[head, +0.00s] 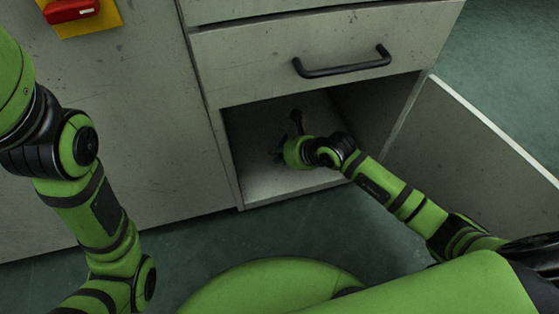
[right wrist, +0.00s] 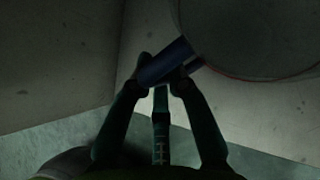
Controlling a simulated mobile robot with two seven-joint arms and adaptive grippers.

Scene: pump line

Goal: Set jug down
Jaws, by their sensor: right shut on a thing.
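My right gripper (right wrist: 160,82) is shut on the blue handle of the jug. The jug (right wrist: 252,32) shows in the right wrist view as a large dim grey round body, cut off at the upper right. In the head view my right arm reaches into the open cabinet compartment (head: 262,178), with the gripper (head: 279,154) small and dark just past the green wrist. The jug cannot be clearly made out there. I cannot tell whether it touches the compartment floor. My left arm hangs at the left, its gripper out of view.
A closed drawer with a black handle (head: 343,63) is directly above the opening. An open door (head: 480,140) stands at the right. A red switch on a yellow plate (head: 70,10) is at the upper left. The compartment floor near its front edge looks clear.

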